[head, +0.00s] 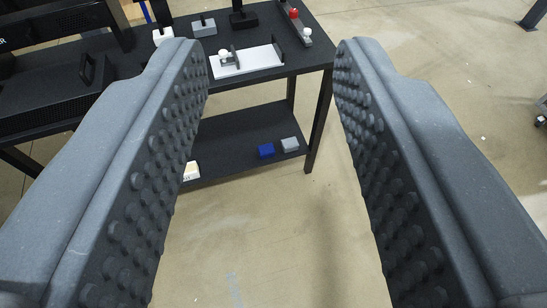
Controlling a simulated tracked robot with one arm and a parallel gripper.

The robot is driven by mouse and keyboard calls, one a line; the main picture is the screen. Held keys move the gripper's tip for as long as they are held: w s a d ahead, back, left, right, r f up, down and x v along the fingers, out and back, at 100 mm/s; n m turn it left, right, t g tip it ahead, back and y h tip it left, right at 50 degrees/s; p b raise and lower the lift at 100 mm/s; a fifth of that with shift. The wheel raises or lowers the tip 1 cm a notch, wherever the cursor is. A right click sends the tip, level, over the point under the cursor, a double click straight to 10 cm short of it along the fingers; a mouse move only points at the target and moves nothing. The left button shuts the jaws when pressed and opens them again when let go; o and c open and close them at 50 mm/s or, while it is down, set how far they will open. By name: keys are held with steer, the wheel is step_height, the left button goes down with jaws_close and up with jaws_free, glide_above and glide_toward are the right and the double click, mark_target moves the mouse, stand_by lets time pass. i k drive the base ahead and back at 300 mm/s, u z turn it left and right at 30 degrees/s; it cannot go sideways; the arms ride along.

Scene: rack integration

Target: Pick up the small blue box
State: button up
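The small blue box (266,151) sits on the dark lower shelf (228,132) of a black table. It is near the shelf's front edge, towards its right end. A small grey box (290,145) stands just to its right. My gripper (271,55) is open and empty, with one studded finger at each side of the view. The blue box shows between the fingers but lies well beyond them, lower down and apart from them.
The black tabletop (270,68) overhangs the shelf and holds a white plate fixture (245,61) and a bar with red and white knobs (296,22). A table leg (319,122) stands right of the boxes. A white-and-yellow item (191,170) is partly hidden. The floor in front is clear.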

mark_target(266, 150)
steer(key=z, duration=0.75)
steer(key=i, duration=1.7)
steer(key=u, duration=2.25)
steer(key=k, duration=0.55)
steer(key=u, duration=0.15)
steer(key=i, duration=0.55)
steer(key=u, duration=0.05)
